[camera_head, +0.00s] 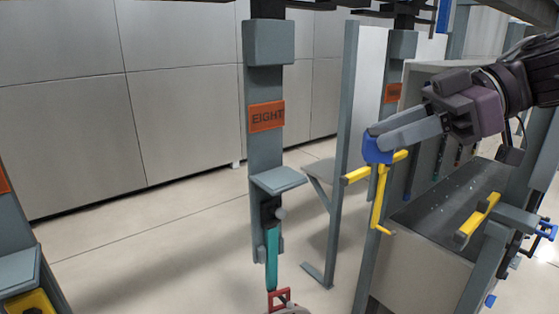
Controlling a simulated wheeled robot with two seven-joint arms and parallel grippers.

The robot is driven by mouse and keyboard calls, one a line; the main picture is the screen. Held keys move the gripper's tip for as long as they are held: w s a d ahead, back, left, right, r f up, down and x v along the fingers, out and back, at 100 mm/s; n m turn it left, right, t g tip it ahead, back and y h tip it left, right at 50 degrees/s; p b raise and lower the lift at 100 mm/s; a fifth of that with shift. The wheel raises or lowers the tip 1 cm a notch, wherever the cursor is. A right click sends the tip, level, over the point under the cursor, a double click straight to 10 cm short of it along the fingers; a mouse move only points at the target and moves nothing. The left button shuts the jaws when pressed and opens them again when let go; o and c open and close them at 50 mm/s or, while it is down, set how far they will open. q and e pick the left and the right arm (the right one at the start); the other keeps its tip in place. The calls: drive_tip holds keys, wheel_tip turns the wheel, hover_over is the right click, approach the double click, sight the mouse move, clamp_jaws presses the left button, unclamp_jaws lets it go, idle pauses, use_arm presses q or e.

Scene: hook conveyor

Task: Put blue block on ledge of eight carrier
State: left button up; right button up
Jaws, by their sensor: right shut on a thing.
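The EIGHT carrier (251,170) hangs upright left of centre in the head view, with an orange label reading EIGHT (267,116). Its grey ledge (279,180) sticks out below the label and its top looks empty. My right gripper (380,142) comes in from the right and is shut on the blue block (377,149). The block is held right of the ledge and a little higher in the picture, apart from it. It overlaps the top of a yellow piece in the picture; I cannot tell whether they touch. My left gripper is not in view.
A yellow hooked piece (379,200) is just below the block. A grey post (343,150) stands between the block and the EIGHT carrier. A teal piece (271,258) hangs under the ledge. Another carrier's ledge (18,268) is at the lower left. A grey bin (420,262) stands at right.

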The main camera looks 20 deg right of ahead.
drive_tip(key=w+a, duration=0.1)
drive_tip(key=a, duration=0.2)
drive_tip(key=w+a+p, duration=0.1)
drive_tip(key=w+a, duration=0.1)
drive_tip(key=a, duration=0.2)
drive_tip(key=w+a+p, duration=0.1)
drive_tip(key=w+a, duration=0.1)
drive_tip(key=a, duration=0.2)
drive_tip(key=shift+w+a, duration=0.15)
drive_tip(key=shift+w, duration=0.1)
drive_tip(key=shift+w+a+r, duration=0.1)
drive_tip(key=shift+a, duration=0.15)
wheel_tip(320, 180, down, 3)
drive_tip(key=shift+w+a+f, duration=0.1)
drive_tip(key=shift+w, duration=0.05)
drive_tip(key=shift+f, duration=0.2)
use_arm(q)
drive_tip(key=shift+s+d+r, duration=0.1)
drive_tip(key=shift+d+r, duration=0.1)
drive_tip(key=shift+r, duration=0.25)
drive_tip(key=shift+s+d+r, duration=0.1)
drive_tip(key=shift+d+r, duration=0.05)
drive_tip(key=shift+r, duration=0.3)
use_arm(e)
drive_tip(key=shift+f, duration=0.1)
